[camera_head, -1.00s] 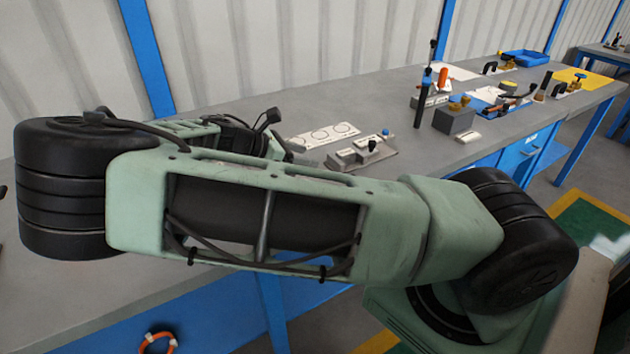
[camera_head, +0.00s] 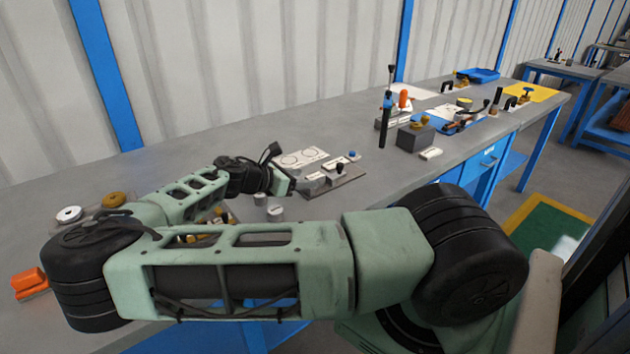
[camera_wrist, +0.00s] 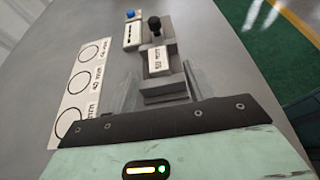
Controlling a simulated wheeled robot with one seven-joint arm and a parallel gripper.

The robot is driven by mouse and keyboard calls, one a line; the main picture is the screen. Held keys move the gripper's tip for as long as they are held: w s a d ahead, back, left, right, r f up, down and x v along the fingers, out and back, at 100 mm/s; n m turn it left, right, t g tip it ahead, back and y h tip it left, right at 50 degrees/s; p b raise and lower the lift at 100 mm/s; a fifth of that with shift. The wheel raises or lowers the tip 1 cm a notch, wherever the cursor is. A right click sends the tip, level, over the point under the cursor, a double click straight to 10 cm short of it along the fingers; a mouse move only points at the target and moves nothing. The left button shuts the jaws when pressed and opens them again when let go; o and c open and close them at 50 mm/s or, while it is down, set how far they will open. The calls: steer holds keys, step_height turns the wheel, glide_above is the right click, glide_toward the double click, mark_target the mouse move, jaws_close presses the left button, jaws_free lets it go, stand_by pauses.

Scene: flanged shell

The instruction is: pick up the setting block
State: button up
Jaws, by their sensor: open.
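What I take for the setting block is a small grey block with a white label (camera_wrist: 157,60), in the middle of the wrist view, on a grey stepped fixture with a black knob (camera_wrist: 154,23). The label is too small to read surely. In the head view the fixture (camera_head: 350,178) lies on the bench just right of my gripper (camera_head: 288,183). In the wrist view the pale jaws of my gripper (camera_wrist: 158,92) are apart, on either side of the fixture's near end. I cannot tell whether they touch anything. The block's lower part is partly hidden.
A white plate with printed circles (camera_head: 302,158) lies beside the fixture. Two small grey cylinders (camera_head: 268,207) stand nearer my arm. A dark block (camera_head: 415,138) and tools stand farther right. Bare grey bench (camera_head: 290,125) lies behind the plate.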

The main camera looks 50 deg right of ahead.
mark_target(314, 177)
steer(key=p+x, duration=0.1)
steer(key=x, duration=0.4)
steer(key=shift+d+r, duration=0.1)
steer(key=shift+d, duration=0.05)
steer(key=shift+c, duration=0.3)
jaws_close()
steer(key=shift+r, duration=0.1)
